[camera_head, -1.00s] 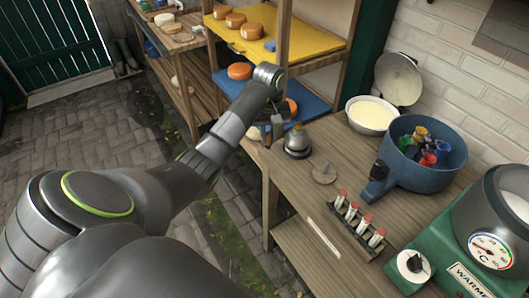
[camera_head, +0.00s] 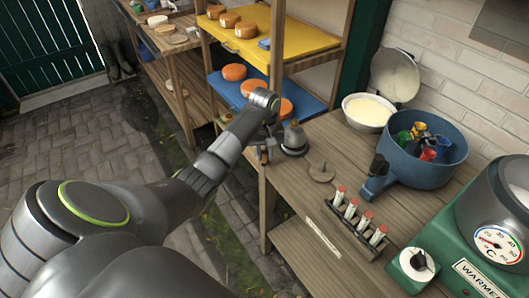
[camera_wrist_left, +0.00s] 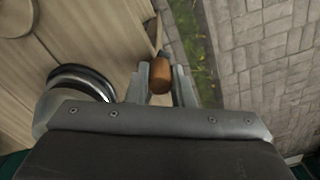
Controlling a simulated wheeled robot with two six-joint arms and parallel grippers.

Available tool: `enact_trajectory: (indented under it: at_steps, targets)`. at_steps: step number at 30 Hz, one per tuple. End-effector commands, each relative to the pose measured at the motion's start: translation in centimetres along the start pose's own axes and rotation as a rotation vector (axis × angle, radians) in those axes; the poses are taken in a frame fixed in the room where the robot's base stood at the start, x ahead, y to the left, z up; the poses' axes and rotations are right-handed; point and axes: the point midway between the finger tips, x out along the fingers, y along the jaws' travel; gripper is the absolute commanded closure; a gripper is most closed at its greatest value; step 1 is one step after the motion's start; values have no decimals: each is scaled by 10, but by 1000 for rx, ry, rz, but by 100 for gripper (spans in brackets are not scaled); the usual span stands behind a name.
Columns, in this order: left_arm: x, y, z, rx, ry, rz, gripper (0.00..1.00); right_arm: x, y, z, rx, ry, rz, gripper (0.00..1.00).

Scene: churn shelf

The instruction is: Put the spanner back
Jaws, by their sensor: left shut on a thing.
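My right gripper is not in view.
A round wooden disc (camera_head: 322,172), a rack of red-capped vials (camera_head: 345,228), a blue tub of coloured cups (camera_head: 405,168), a white bowl (camera_head: 368,112) and a green warmer (camera_head: 425,255) stand on the bench. Cheeses lie on a yellow shelf (camera_head: 290,40) and blue shelf (camera_head: 305,100).

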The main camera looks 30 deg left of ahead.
Motion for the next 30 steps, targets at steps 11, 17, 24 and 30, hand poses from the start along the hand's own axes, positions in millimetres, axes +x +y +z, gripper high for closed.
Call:
enact_trajectory:
  at_steps: [11, 17, 24, 30]
  targets:
    - [2, 0, 0, 0, 1, 0, 57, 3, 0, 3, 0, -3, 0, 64]
    - [2, 0, 0, 0, 1, 0, 57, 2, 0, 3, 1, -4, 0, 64]
    - [-18, 1, -2, 2, 7, 3, 57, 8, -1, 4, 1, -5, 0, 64]
    - [-65, 0, 0, 1, 1, 1, 57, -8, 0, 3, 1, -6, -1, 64]
